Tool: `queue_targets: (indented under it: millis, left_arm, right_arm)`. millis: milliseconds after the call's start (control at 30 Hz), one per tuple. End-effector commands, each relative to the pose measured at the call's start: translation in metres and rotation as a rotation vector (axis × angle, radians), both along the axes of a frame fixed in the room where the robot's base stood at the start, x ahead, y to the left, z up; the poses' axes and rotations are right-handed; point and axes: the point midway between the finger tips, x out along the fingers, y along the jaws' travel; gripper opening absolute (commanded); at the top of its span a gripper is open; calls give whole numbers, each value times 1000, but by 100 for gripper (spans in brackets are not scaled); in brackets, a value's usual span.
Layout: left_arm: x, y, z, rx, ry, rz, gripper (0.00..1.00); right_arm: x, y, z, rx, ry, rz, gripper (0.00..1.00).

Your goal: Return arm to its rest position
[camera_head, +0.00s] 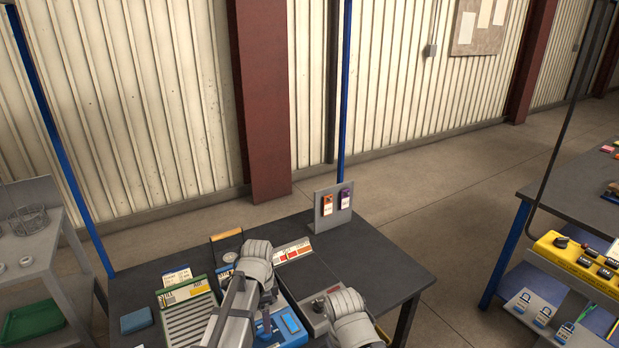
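Both of my arms show at the bottom of the head view, over the dark workbench (391,266). The grey links of my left arm (257,266) are bent above the middle of the bench, in front of a blue item and a green-edged rack. A rounded grey joint of my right arm (347,306) is to the right of it, near the bench's front. I cannot make out the fingers of either gripper in this view. The arms hide part of the bench top.
A slatted green-edged rack (187,309), a blue block (136,320) and a grey stand (333,207) with orange and purple tags are on the bench. Its right end is clear. A side table (32,245) stands left, and another bench (574,205) right.

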Motion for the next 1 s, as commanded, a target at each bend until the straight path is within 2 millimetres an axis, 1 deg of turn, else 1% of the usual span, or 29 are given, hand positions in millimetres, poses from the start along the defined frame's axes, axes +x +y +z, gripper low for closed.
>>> queue_targets:
  millis: [33, 67, 200, 300, 400, 500, 600, 700, 1000]
  left_arm:
    - [-14, -11, 3, 5, 3, 45, 78]
    - [-21, -18, 4, 10, 5, 85, 78]
    - [-61, -51, 9, 42, 7, 319, 78]
    - [-89, -70, 12, 65, 2, 488, 78]
    - [-111, -83, 15, 83, -7, 635, 78]
    - [-128, -92, 17, 97, -18, 746, 78]
    - [-137, -97, 18, 105, -26, 818, 78]
    - [-141, -99, 18, 109, -30, 855, 78]
    - [-141, -99, 18, 109, -30, 864, 78]
  right_arm:
    - [0, 0, 3, 0, 0, 0, 57]
    - [0, 0, 4, 0, 0, 0, 57]
    - [0, 0, 9, 0, 0, 0, 57]
    - [0, 0, 12, 0, 0, 0, 57]
    - [0, 0, 14, 0, 0, 0, 57]
    - [0, 0, 16, 0, 0, 0, 57]
    - [0, 0, 17, 0, 0, 0, 57]
    - [0, 0, 17, 0, 0, 0, 57]
    - [0, 0, 17, 0, 0, 0, 57]
